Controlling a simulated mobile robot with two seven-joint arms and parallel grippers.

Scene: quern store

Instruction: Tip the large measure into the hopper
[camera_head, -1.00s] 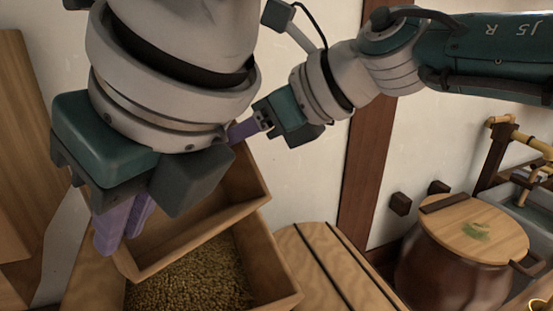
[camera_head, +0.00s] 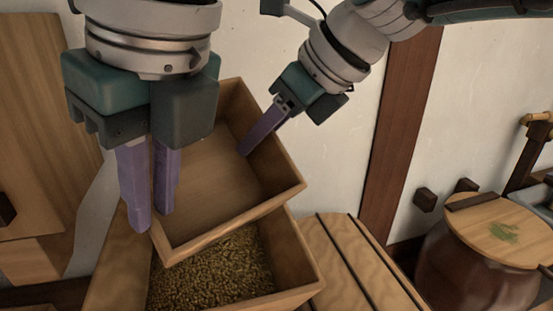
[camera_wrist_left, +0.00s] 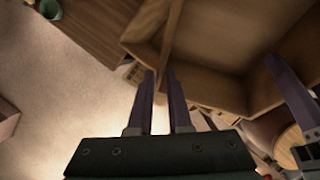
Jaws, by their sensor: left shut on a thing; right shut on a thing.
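The large measure (camera_head: 285,188) is an open wooden box, tilted over the hopper with its open side towards the head camera. Its visible inside looks bare. The hopper (camera_head: 299,262), a wooden box below it, holds brown grain (camera_head: 210,274). My left gripper (camera_head: 150,200) is shut on the measure's left wall, fingers pointing down. My right gripper (camera_head: 258,140) is shut on the measure at its far right side; its fingertips reach inside the wall. The left wrist view shows the left fingers (camera_wrist_left: 160,98) beside the measure (camera_wrist_left: 215,82) and the right gripper's fingers at the right.
A slatted wooden surface (camera_head: 352,262) lies right of the hopper. A brown lidded jar (camera_head: 475,270) stands further right. A dark wooden post (camera_head: 402,135) runs up the pale wall behind. Wooden boards (camera_head: 40,130) stand at the left.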

